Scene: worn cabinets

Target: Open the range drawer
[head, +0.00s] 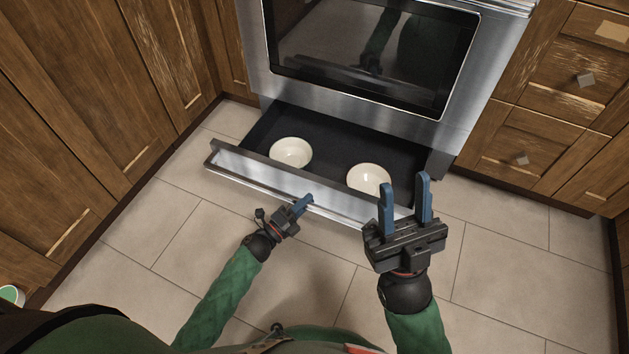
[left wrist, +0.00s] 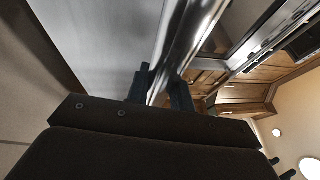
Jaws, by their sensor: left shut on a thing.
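The range drawer (head: 270,181) is below the oven and stands pulled out, with its dark inside showing. Its front is a silver metal panel, which also shows close up in the left wrist view (left wrist: 105,50). The exact contact is partly hidden by the fingers. My right gripper (head: 407,205) is open and empty, raised in front of the drawer's right end with its blue fingers pointing up.
The oven door (head: 370,50) above is closed. Worn wooden cabinets flank the range at left (head: 90,90) and right (head: 545,110). The tiled floor (head: 310,270) is clear.

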